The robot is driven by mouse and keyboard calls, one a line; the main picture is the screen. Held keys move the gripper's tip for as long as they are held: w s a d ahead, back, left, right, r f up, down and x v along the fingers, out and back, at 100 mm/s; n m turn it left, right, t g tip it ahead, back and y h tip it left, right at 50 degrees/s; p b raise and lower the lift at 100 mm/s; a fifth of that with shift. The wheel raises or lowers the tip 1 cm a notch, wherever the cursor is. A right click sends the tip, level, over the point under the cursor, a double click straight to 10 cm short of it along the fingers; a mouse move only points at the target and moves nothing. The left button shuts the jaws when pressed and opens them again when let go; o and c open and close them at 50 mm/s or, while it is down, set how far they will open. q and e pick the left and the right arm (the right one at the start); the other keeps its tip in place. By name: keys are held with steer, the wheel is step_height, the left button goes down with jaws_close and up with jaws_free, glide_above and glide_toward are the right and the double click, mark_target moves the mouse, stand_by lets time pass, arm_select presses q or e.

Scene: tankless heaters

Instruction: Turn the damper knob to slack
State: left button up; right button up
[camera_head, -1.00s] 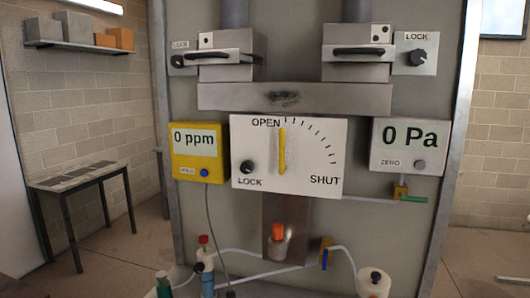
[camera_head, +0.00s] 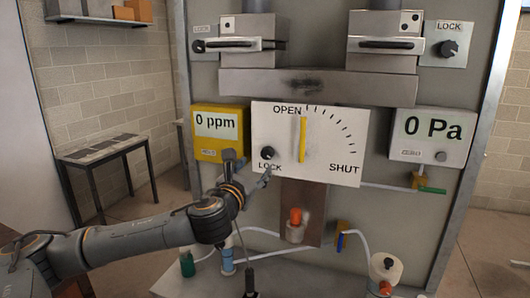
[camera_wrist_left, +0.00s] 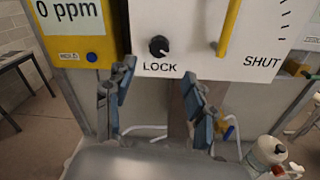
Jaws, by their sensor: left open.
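The black damper knob (camera_head: 267,153) sits above the word LOCK on a white plate (camera_head: 337,172) marked OPEN and SHUT. A yellow lever (camera_head: 303,140) on the plate stands upright near OPEN. I see no word slack, and the knob's exact setting is too small to read. My left gripper (camera_head: 248,170) is open and empty, just in front of the plate's lower left corner. In the left wrist view, the knob (camera_wrist_left: 159,46) lies between and beyond the two fingers (camera_wrist_left: 160,76), apart from them. My right gripper is out of view.
A yellow 0 ppm meter (camera_head: 218,122) is left of the plate, and a 0 Pa meter (camera_head: 431,137) is right. Two other LOCK knobs, left (camera_head: 199,46) and right (camera_head: 447,48), are above. An orange-topped part (camera_head: 295,216) and hoses are below.

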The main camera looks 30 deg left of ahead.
mark_target(266, 154)
arm_select(q)
steer(key=p+x, duration=0.2)
steer(key=x, duration=0.7)
steer(key=shift+p, duration=0.35)
steer(key=shift+w+a+f, duration=0.1)
steer(key=shift+w, duration=0.35)
jaws_close()
